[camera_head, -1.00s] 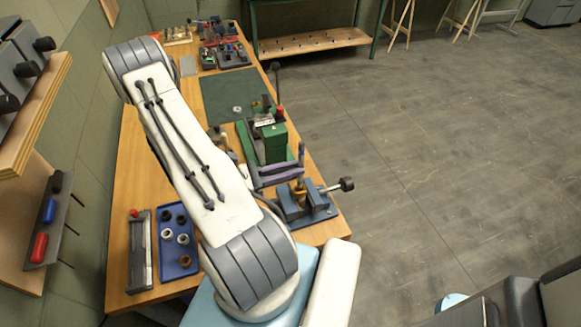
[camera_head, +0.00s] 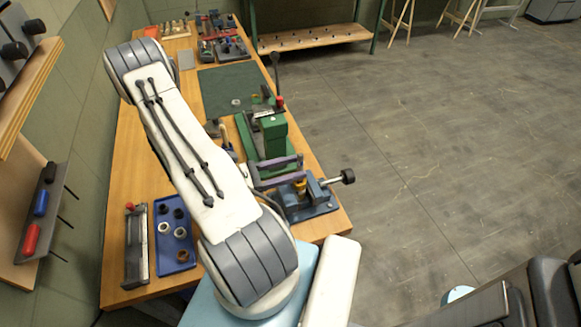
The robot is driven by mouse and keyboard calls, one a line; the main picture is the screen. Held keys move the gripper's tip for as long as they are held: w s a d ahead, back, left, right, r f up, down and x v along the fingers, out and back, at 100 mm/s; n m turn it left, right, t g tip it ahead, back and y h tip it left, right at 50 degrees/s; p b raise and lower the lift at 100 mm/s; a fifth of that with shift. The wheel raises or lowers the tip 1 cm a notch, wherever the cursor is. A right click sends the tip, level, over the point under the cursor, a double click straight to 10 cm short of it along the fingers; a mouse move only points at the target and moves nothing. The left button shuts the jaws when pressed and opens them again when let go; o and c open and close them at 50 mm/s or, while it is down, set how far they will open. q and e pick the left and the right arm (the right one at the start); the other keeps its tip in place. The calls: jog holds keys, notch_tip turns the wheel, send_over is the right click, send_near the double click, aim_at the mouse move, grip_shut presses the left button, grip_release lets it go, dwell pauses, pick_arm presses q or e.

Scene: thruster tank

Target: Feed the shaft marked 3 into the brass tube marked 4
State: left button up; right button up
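A brass-yellow piece (camera_head: 300,188), apparently the brass tube, shows just below the tips, above the fixture and partly covered by the fingers. A small dark upright bit stands at the tips; I cannot tell whether it is the shaft or part of the finger. No marks 3 or 4 are readable. My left gripper is not in view.
A green press-like device (camera_head: 273,138) with an upright lever stands just behind the fingers. A blue tray (camera_head: 183,257) with several rings and a grey rail-like fixture (camera_head: 136,262) are at the near left. A green mat (camera_head: 222,82) lies farther back. My arm hides the table's middle.

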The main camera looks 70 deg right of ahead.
jog(key=b+v, duration=0.2)
jog(key=v, duration=0.5)
jog(key=shift+w+a, duration=0.15)
jog(key=shift+w, duration=0.05)
dwell(0.3)
jog(key=shift+w, duration=0.1)
